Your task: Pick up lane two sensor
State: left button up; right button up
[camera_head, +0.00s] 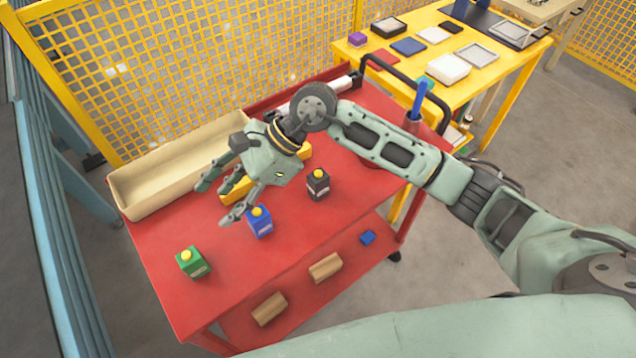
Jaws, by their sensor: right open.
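Three small box-shaped sensors with yellow knobs stand upright in a row on the red cart top (166,238): a green one (194,263) at the left, a blue one (261,223) in the middle and a black one (318,185) at the right. Lane markings cannot be read. My right gripper (219,199) is open and empty, its fingers pointing left, just above and left of the blue sensor; I cannot tell whether its near finger touches it. A yellow object (240,188) lies behind the gripper, partly hidden. My left gripper is not in view.
A long beige bin (150,204) lies along the cart's back edge. The lower shelf (290,262) holds wooden blocks and a blue piece. A yellow table (508,62) with several trays stands back right, before a yellow mesh fence (180,60).

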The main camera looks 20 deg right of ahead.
aim_at(319, 173)
jog(key=w+d+f+h, duration=0.1)
jog(key=w+d+h, duration=0.1)
jog(key=d, duration=0.4)
jog(key=w+d+f+n+h, duration=0.1)
jog(key=w+d+h, duration=0.1)
jog(key=d+h, duration=0.2)
jog(key=w+d+f+h, duration=0.1)
jog(key=w+d+h, duration=0.1)
jog(key=d, duration=0.7)
jog(key=shift+w+f+n+t+h, duration=0.2)
jog(key=shift+n+t+h, duration=0.15)
jog(key=shift+h, duration=0.45)
jog(key=f+p, duration=0.1)
jog(key=f, duration=0.1)
jog(key=f+p, duration=0.1)
jog(key=f, duration=0.1)
jog(key=f+p, duration=0.1)
jog(key=f, duration=0.1)
jog(key=shift+s+d+f, duration=0.25)
jog(key=shift+d, duration=0.15)
jog(key=shift+f, duration=0.55)
grip_shut()
